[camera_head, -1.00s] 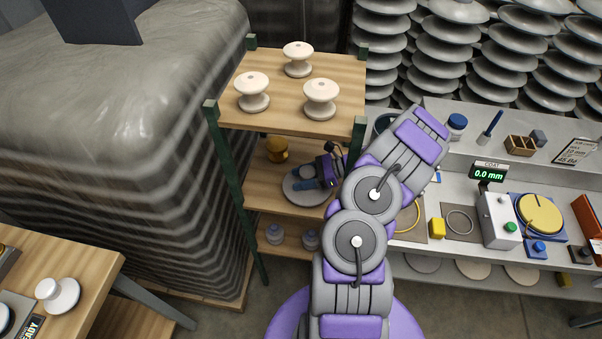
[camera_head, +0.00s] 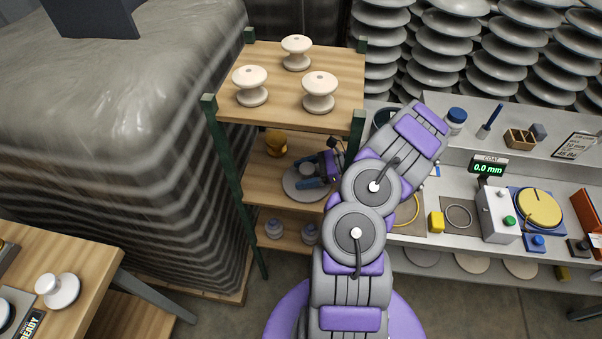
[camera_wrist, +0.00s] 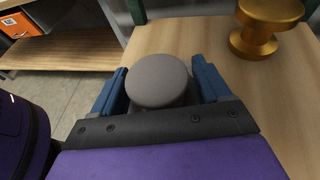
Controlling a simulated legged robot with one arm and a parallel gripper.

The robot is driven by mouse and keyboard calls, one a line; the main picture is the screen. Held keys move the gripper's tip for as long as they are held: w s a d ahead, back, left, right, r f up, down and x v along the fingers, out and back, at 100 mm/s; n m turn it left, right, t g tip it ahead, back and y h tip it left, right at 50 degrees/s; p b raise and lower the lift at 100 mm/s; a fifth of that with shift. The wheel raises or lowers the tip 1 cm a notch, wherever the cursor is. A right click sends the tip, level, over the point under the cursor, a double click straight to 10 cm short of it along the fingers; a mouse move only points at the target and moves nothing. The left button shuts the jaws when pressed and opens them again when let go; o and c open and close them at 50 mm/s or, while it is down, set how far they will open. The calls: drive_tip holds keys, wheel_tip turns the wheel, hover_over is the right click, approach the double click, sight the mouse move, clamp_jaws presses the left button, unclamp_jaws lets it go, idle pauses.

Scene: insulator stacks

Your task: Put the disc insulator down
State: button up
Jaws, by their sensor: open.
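The disc insulator (camera_head: 303,188) is a grey-white disc with a raised round cap, on the middle shelf of the wooden rack. Its round grey cap (camera_wrist: 158,80) fills the middle of the wrist view. My gripper (camera_head: 312,168) is open, with a blue finger on either side of the cap, which shows in the wrist view (camera_wrist: 160,84). A narrow gap shows between the cap and the right finger; on the left I cannot tell how close it is. The disc's underside and its contact with the shelf are hidden.
A gold spool-shaped insulator (camera_wrist: 262,26) stands on the same shelf (camera_head: 262,179), beyond my gripper. The rack's top shelf (camera_head: 290,75) holds white spool insulators and lies above my gripper. Green posts (camera_head: 232,165) bound the rack. A grey workbench (camera_head: 470,190) stands to the right.

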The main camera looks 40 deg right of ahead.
drive_tip(key=p+v, duration=0.2)
drive_tip(key=v, duration=0.8)
drive_tip(key=shift+d, duration=0.15)
drive_tip(key=shift+s+d+r, duration=0.15)
drive_tip(key=shift+s+d, duration=0.1)
